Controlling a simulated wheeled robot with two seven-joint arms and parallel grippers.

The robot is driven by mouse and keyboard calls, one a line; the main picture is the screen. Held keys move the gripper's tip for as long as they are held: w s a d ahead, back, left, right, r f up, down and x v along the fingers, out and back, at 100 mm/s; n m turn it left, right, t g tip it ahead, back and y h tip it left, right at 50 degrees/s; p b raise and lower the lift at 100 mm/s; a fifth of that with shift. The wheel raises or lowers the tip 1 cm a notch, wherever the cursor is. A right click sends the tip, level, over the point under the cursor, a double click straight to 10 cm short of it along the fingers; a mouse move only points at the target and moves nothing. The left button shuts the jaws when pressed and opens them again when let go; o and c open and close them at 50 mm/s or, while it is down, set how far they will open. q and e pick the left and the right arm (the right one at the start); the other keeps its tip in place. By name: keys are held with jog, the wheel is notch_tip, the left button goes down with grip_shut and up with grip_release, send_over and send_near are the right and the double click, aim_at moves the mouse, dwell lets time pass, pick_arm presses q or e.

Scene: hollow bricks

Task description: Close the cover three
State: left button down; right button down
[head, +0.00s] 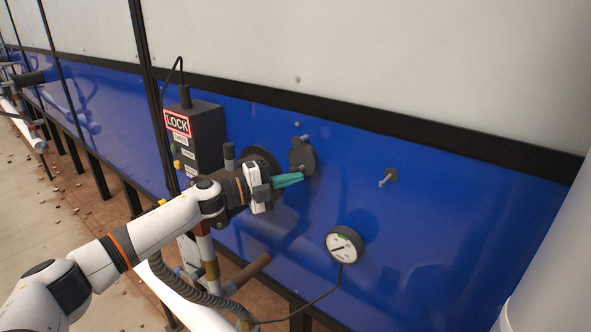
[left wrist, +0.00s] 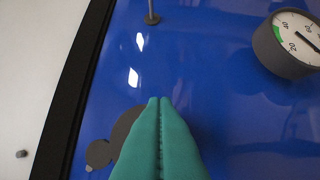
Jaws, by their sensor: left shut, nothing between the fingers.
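A small dark round cover (head: 303,157) with a tab is on the blue panel. My left gripper (head: 302,177), with teal fingers, is at its lower edge in the head view. The fingers are shut with nothing between them. In the left wrist view, the shut fingertips (left wrist: 160,100) partly hide the dark cover (left wrist: 124,130), whose small round tab (left wrist: 98,153) shows at its left. I cannot tell whether the fingers touch the cover. No label "three" is readable. My right gripper is not in view.
A dark flange (head: 262,161) is partly behind my gripper. A LOCK box (head: 198,140) stands left of it. A peg (head: 387,177) sticks out to the right, and a cabled dial gauge (head: 344,245) is below. The right part of the blue panel is clear.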

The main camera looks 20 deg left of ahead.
pick_arm(q)
jog(key=shift+w+a+f+m+g+y+p, duration=0.2)
jog(key=shift+a+m, duration=0.25)
jog(key=shift+w+a+f+m+g+y+p, duration=0.15)
jog(key=shift+a+m+g+y, duration=0.05)
jog(key=shift+a+m, duration=0.25)
jog(key=shift+a, duration=0.1)
jog(key=shift+f, duration=0.1)
